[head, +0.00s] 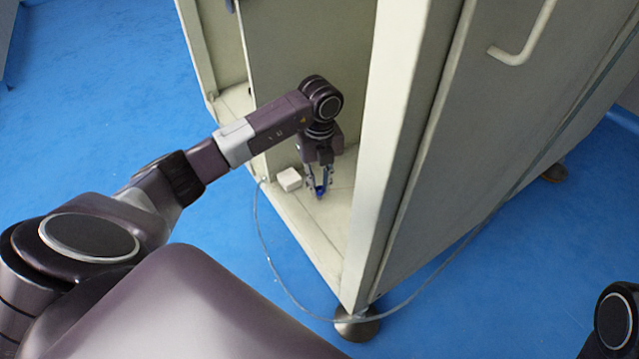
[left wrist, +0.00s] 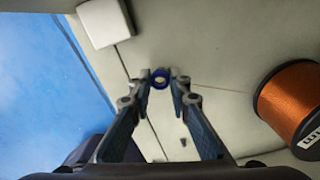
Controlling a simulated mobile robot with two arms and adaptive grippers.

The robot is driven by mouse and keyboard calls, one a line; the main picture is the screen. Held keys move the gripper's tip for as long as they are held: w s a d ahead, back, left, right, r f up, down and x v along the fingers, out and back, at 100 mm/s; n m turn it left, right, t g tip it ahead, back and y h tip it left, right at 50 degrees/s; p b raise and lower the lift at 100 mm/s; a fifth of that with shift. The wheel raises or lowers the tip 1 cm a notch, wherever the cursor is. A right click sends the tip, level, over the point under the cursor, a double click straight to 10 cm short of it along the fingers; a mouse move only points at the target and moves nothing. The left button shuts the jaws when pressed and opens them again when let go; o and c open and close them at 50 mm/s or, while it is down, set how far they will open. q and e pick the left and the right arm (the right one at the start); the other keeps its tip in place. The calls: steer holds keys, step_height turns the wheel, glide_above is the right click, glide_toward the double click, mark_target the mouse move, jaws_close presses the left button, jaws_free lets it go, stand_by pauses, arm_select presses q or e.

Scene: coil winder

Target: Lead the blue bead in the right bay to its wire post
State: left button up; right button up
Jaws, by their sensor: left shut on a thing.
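My left gripper (head: 319,188) reaches down into the right bay (head: 330,225) of the pale cabinet. In the left wrist view my left gripper (left wrist: 160,84) is shut on the blue bead (left wrist: 160,79), a small ring held between the fingertips. In the head view the bead (head: 320,191) shows as a small blue spot low between the fingers. A thin reddish wire (left wrist: 215,87) runs from near the bead to a spool of copper-coloured wire (left wrist: 292,105) at the right. I cannot make out the wire post in either view. My right gripper is not in view.
A white block (head: 289,180) stands on the bay floor, left of my left gripper; it also shows in the left wrist view (left wrist: 103,22). The cabinet's front upright (head: 385,150) stands right of my gripper. A pale cable (head: 275,272) loops over the blue floor.

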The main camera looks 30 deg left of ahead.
arm_select(q)
steer(key=shift+f, duration=0.3)
stand_by(0.5)
steer(key=shift+f+b, duration=0.45)
steer(key=shift+f, duration=0.45)
steer(key=o, duration=0.8)
steer(key=shift+c, duration=0.2)
steer(key=shift+r, duration=0.15)
step_height(320, 180, up, 12)
